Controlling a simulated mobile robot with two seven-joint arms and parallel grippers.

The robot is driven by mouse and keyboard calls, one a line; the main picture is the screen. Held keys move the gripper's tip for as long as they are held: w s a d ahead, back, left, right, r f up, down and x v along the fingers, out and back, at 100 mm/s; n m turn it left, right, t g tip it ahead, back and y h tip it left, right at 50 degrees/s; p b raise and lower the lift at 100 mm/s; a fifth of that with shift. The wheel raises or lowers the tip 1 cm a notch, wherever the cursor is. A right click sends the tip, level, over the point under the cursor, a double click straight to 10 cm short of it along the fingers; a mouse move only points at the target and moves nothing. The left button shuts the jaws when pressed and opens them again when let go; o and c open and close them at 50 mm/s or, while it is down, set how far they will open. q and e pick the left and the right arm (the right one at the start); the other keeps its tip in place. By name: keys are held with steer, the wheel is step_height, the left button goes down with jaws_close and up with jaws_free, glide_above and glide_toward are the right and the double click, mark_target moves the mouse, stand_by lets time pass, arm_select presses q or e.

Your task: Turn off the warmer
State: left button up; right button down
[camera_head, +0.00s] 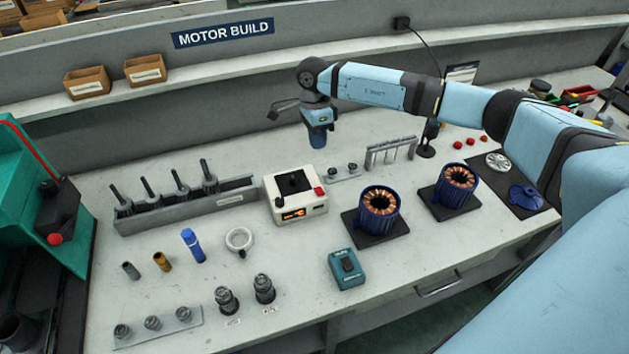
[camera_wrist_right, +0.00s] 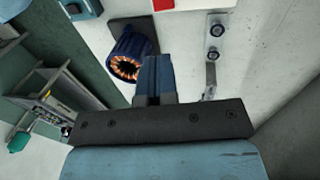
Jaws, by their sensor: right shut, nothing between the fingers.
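The warmer seems to be the white box (camera_head: 284,211) in the middle of the bench. It has a black block on top, a red button (camera_head: 319,191) at its right corner and a lit orange display (camera_head: 293,214) on its front. In the right wrist view a white edge with a red patch (camera_wrist_right: 163,4) shows at the top; it may be the same box. My right gripper (camera_head: 318,144) hangs above and behind the box, pointing down, apart from it. Its blue fingers (camera_wrist_right: 155,68) are together and empty. My left gripper is not in view.
Two blue motor stators with copper windings (camera_head: 380,203) (camera_head: 457,180) stand on dark pads to the right. A rack of dark tools (camera_head: 180,208) is to the left. A teal box (camera_head: 346,270) sits in front. A small metal stand (camera_head: 391,148) is behind right.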

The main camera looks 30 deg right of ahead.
mark_target(322, 192)
steer(key=shift+s, duration=0.1)
steer(key=f+p, duration=0.1)
steer(key=f, duration=0.3)
steer(key=s+f+p, duration=0.1)
steer(key=f, duration=0.4)
steer(key=s+f+p, duration=0.1)
steer(key=f, duration=0.3)
steer(key=shift+s+a+f, duration=0.25)
steer(key=shift+a+f, duration=0.1)
steer(key=shift+f, duration=0.1)
